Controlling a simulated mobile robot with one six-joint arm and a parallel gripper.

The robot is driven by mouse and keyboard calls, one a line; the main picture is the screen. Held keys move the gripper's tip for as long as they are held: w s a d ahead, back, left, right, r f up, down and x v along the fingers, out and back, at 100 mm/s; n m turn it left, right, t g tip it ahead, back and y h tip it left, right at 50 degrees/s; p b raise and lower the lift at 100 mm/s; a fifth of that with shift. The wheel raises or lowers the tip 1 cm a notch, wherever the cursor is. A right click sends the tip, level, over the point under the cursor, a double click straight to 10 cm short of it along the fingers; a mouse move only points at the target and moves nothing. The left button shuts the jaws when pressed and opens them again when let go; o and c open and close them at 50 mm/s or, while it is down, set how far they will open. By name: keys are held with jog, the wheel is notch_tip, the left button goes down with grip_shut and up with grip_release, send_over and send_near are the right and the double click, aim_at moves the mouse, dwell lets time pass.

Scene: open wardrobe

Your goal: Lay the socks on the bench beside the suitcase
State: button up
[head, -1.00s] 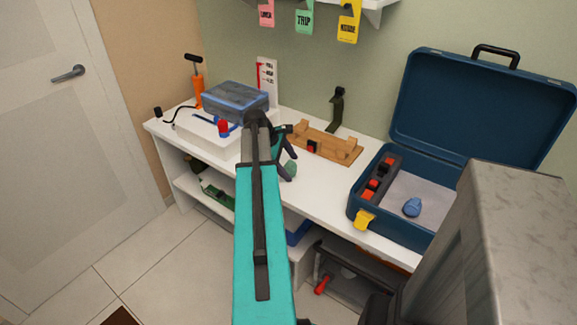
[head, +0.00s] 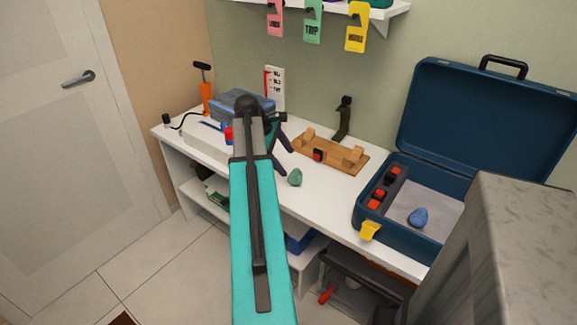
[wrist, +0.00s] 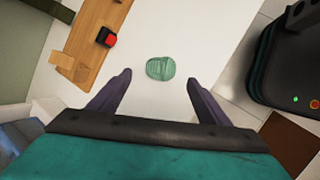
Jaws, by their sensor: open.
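A green rolled bundle, which looks like socks (head: 295,177), lies on the white bench (head: 320,205), left of the suitcase and in front of a wooden rack. A blue bundle (head: 418,217) lies inside the open blue suitcase (head: 400,240); I cannot tell if it is also socks. My gripper (head: 284,160) is open and empty, to the left of the green bundle in the head view. In the wrist view the green bundle (wrist: 160,68) shows just beyond and between the two spread fingertips (wrist: 160,78), with no finger seen touching it.
The wooden rack (head: 330,153) holds a small black-and-red item. A blue-grey case (head: 240,104) stands on a white box at the bench's left end. Hanging tags (head: 313,20) are above. A grey marbled block (head: 510,240) stands at the right. Bench front centre is clear.

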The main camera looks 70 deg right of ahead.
jog(key=shift+v, duration=1.55)
jog(key=w+a+f+t+y, duration=0.1)
jog(key=w+a+f, duration=0.7)
jog(key=a+f, duration=0.35)
jog(key=w+a+f+y, duration=0.1)
jog(key=w+a+f, duration=0.6)
jog(key=a+f, duration=1.75)
jog(key=a, duration=0.4)
jog(key=s+a+f, duration=0.4)
jog(key=s+a, duration=0.1)
jog(key=a, duration=0.2)
jog(key=s+a+f+g+y, duration=0.1)
jog(key=s+a+f, duration=0.3)
jog(key=a, duration=0.4)
jog(key=s+a+f+g, duration=0.1)
jog(key=s+a+f, duration=0.3)
jog(key=s+a, duration=0.2)
jog(key=shift+s+a+f+m+y, duration=0.25)
jog(key=shift+a+m+y, duration=0.15)
jog(key=shift+a, duration=0.5)
jog(key=shift+r, duration=0.1)
